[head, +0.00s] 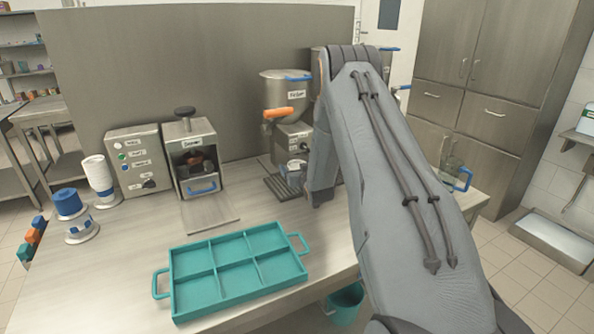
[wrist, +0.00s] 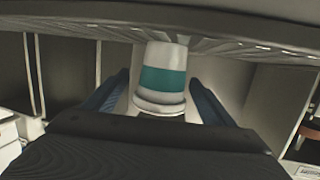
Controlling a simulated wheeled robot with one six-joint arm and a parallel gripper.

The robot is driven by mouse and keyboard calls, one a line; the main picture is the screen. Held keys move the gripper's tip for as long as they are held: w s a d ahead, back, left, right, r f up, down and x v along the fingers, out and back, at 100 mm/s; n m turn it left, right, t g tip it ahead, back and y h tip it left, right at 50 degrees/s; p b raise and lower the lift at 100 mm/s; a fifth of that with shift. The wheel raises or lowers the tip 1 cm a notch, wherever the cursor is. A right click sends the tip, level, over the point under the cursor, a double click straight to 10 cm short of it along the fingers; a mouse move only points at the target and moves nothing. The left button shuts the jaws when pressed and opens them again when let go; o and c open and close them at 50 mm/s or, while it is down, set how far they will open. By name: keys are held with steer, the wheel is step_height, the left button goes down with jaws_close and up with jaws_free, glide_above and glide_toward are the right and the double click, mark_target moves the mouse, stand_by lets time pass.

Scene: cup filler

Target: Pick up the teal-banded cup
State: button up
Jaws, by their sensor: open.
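The teal-banded cup (wrist: 165,78) shows in the wrist view, pale grey-white with a wide teal band. Its narrow end is by a dark slatted grate (wrist: 235,48), and its wide rim points toward me. My gripper (wrist: 158,88) is open, with one blue finger on each side of the cup. Gaps show between the fingers and the cup, and I cannot tell whether either touches it. In the head view, my arm covers most of the filler's front and hides the gripper; a small pale shape shows at the drip grate (head: 281,188), too unclear to identify.
The filler hopper (head: 284,92) with an orange handle stands above the grate. A sealer (head: 192,155) and a button box (head: 139,160) stand to its left. A teal divided tray (head: 172,287) lies in front. Bare counter (head: 130,235) lies left of the tray.

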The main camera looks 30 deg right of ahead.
steer(key=shift+p+x, duration=0.3)
steer(key=shift+x, duration=1.15)
steer(key=c, duration=1.2)
steer(key=shift+o, duration=0.2)
steer(key=shift+r, duration=0.2)
